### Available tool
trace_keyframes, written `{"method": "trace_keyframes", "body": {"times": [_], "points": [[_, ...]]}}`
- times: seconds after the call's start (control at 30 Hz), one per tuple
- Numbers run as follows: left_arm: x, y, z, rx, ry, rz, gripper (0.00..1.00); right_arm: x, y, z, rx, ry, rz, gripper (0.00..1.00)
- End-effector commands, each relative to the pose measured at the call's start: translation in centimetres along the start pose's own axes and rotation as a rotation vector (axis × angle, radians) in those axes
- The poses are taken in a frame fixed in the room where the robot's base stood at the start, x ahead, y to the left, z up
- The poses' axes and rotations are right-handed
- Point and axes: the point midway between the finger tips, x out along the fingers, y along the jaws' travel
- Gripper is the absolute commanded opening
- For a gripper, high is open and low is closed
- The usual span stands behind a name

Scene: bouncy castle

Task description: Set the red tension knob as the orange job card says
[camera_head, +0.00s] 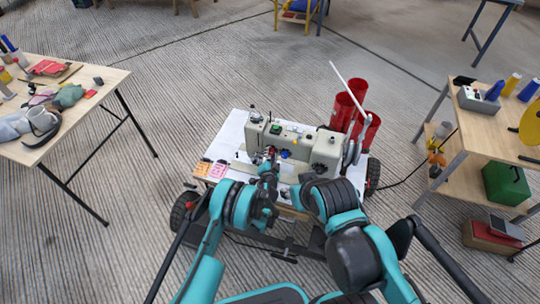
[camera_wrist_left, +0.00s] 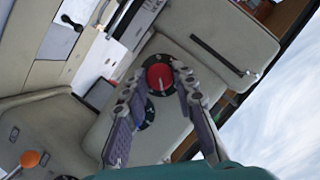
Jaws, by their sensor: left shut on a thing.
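The red tension knob (camera_wrist_left: 160,77) sits on the cream sewing machine (camera_wrist_left: 205,85) in the left wrist view, with a pale mark on its face. My left gripper (camera_wrist_left: 159,72) has its two fingers on either side of the knob, shut on it. In the head view my left gripper (camera_head: 271,158) is at the machine's front and largely hides the knob. The orange job card (camera_head: 203,167) lies on the white table's left end; its writing is too small to read. My right arm is bent in front of the machine; its fingers cannot be made out.
A blue knob (camera_wrist_left: 147,115) is close to the red one. A pink card (camera_head: 218,171) lies beside the orange card. Red cylinders (camera_head: 342,112) stand behind the machine.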

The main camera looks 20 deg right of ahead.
Motion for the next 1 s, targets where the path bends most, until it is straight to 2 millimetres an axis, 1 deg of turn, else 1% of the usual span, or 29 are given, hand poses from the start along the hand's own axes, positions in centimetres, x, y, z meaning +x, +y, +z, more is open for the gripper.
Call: {"method": "trace_keyframes", "body": {"times": [0.2, 0.57, 0.6, 0.67, 0.7, 1.0], "points": [[0.02, 0.05, -0.1, 0.034, 0.002, -0.013, 0.0, 0.0, 0.0, 0.0, 0.0, 0.0, 0.0, 0.4], [0.02, 0.05, -0.1, 0.038, 0.002, -0.015, 0.0, 0.0, 0.0, 0.0, 0.0, 0.0, 0.0, 0.4], [0.02, 0.05, -0.1, 0.038, 0.002, -0.015, 0.29, 0.0, 0.0, 0.0, 0.0, 0.0, 0.0, 0.4], [0.02, 0.04, -0.09, 0.038, 0.002, -0.015, 0.45, 0.0, 0.0, 0.0, 0.0, 0.0, 0.0, 0.4], [0.02, 0.04, -0.08, 0.038, 0.002, -0.015, 0.47, 0.0, 0.0, 0.0, 0.0, 0.0, 0.0, 0.4], [-0.03, -0.08, -0.15, 0.037, 0.001, -0.015, 0.47, 0.0, 0.0, 0.0, 0.0, 0.0, 0.0, 0.4]]}}
